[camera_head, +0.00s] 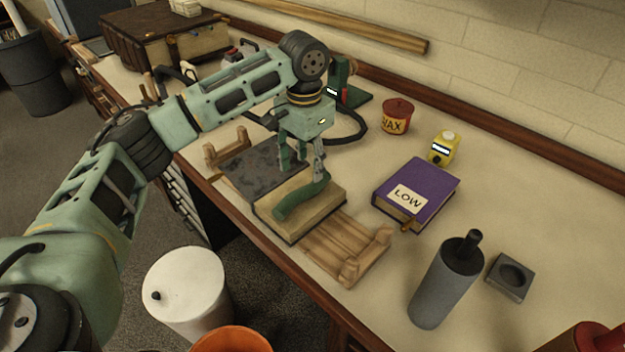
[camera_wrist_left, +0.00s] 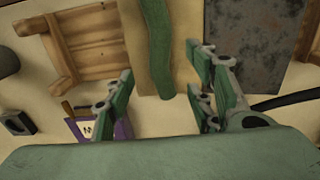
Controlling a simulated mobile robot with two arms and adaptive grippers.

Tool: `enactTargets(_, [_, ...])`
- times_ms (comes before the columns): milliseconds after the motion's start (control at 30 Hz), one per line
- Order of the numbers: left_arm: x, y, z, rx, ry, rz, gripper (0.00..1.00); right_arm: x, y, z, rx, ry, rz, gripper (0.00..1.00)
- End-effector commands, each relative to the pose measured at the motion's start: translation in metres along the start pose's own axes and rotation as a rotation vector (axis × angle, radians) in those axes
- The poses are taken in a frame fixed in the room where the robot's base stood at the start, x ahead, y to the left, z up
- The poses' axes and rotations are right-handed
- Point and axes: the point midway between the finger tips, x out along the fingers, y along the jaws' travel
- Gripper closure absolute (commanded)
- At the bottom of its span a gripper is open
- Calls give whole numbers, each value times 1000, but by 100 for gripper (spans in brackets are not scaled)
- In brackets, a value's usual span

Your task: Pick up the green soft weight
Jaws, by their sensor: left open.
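The green soft weight (camera_head: 297,200) is a long, slightly bent strip lying across a tan book-like block (camera_head: 325,207). In the left wrist view the weight (camera_wrist_left: 154,45) runs down from the top edge, and its near end lies between the lines of my fingers. My left gripper (camera_head: 304,165) is open and empty, pointing down over the far end of the weight. In the left wrist view its fingers (camera_wrist_left: 160,90) stand apart on either side of the weight. I cannot tell how high the fingertips are above it. My right gripper is not in view.
A dark mottled slab (camera_head: 255,172) and a slatted wooden rack (camera_head: 335,245) flank the block. A purple book (camera_head: 425,185) labelled LOW, a grey bottle (camera_head: 437,290), a yellow bottle (camera_head: 442,150) and a red wax tin (camera_head: 397,117) stand to the right. A white bin (camera_head: 190,290) stands below the table edge.

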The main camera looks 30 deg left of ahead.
Motion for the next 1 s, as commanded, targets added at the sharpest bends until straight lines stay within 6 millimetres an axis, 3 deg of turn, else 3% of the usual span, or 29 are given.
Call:
enactTargets(167, [18, 1, 1, 2, -4, 1, 50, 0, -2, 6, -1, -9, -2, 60])
enactTargets(467, [56, -2, 5, 1, -4, 0, 50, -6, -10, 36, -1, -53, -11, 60])
enactTargets(633, [75, -1, 4, 2, -2, 1, 50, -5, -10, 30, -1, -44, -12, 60])
enactTargets(900, [78, -1, 4, 2, 0, 0, 50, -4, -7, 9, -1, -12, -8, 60])
enactTargets(1000, [78, -1, 4, 2, 0, 0, 59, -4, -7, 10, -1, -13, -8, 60])
